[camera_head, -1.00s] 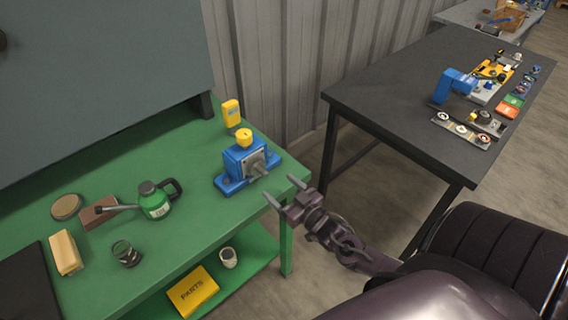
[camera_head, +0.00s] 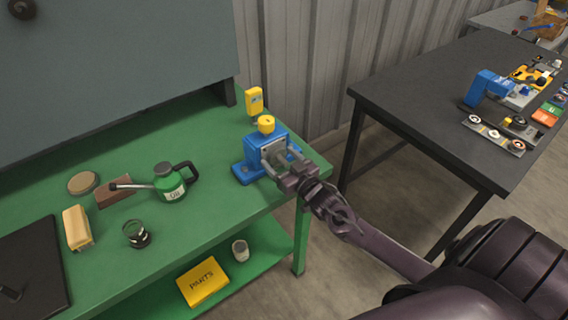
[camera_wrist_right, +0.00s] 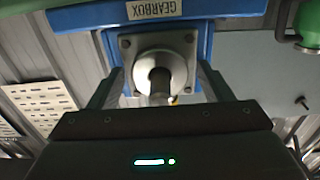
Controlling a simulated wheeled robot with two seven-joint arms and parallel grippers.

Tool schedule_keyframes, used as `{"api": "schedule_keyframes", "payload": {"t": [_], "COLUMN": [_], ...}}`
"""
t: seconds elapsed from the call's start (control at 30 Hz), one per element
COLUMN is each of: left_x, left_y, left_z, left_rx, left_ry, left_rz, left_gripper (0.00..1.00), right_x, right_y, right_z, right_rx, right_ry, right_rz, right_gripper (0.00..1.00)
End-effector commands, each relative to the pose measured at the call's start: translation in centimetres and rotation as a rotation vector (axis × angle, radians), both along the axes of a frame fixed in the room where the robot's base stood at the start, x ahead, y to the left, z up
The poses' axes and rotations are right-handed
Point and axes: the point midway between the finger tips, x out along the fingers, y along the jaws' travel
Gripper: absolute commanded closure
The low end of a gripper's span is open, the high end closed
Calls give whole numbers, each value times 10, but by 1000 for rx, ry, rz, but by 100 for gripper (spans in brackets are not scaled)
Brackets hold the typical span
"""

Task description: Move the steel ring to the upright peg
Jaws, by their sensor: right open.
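A blue gearbox (camera_head: 253,160) with a grey front plate stands on the green bench. In the right wrist view a pale round steel ring (camera_wrist_right: 180,68) appears to sit around the gearbox's protruding shaft (camera_wrist_right: 160,82), flat near the plate. My right gripper (camera_head: 283,163) is at the front of the gearbox. Its open fingers (camera_wrist_right: 160,88) lie on either side of the shaft and ring, with visible gaps. In the head view the gripper largely hides the ring. I cannot make out an upright peg clearly. My left gripper is not in view.
On the green bench (camera_head: 145,265) are an oil can (camera_head: 170,187), a brown block (camera_head: 113,194), a dark jar-like object (camera_head: 136,234) and a yellow device (camera_head: 254,100) behind the gearbox. A black table (camera_head: 420,90) with several parts stands right, across a gap.

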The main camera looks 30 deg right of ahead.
Motion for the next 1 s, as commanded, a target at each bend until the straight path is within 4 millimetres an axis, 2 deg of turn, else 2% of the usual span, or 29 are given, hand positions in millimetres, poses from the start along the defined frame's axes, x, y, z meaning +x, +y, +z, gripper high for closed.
{"api": "schedule_keyframes", "payload": {"t": [0.17,0.4,0.47,0.77,1.0], "left_x": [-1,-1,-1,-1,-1], "left_y": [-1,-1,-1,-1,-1], "left_z": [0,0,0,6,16], "left_rx": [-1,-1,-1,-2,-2], "left_ry": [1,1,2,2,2], "left_rz": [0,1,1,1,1], "left_gripper": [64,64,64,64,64], "right_x": [0,0,0,-2,-18], "right_y": [0,0,0,0,-1], "right_z": [0,0,1,3,4], "right_rx": [0,0,0,1,1], "right_ry": [0,0,-1,0,0], "right_rz": [0,0,0,-1,0], "right_gripper": [28,60,66,66,66]}}
